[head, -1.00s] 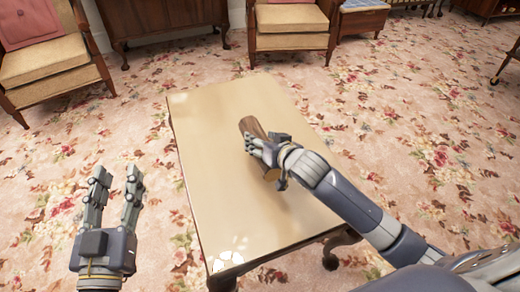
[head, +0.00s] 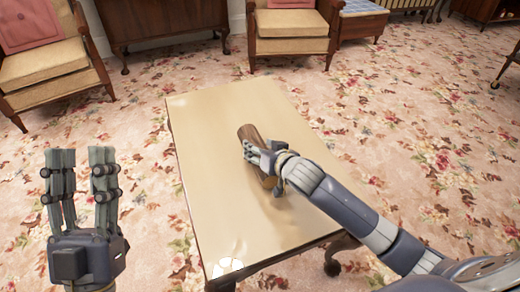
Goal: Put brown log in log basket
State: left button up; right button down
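The brown log (head: 247,132) lies on the pale tabletop (head: 215,190), near the middle of the table. My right gripper (head: 256,158) is at the log, with its fingers over and around the log's middle. The fingers and wrist hide part of the log, and I cannot tell whether they are closed tightly on it. My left gripper (head: 82,175) is open and empty, fingers pointing up, left of the table above the carpet. No log basket shows in the head view.
An armchair (head: 45,70) stands at the back left and another chair (head: 290,45) behind the table. A wooden cabinet (head: 165,20) is along the back wall. The floral carpet (head: 420,120) is clear to the right and left of the table.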

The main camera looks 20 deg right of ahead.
jog(key=c, duration=0.6)
grip_release()
jog(key=shift+f, duration=0.1)
jog(key=shift+c, duration=0.2)
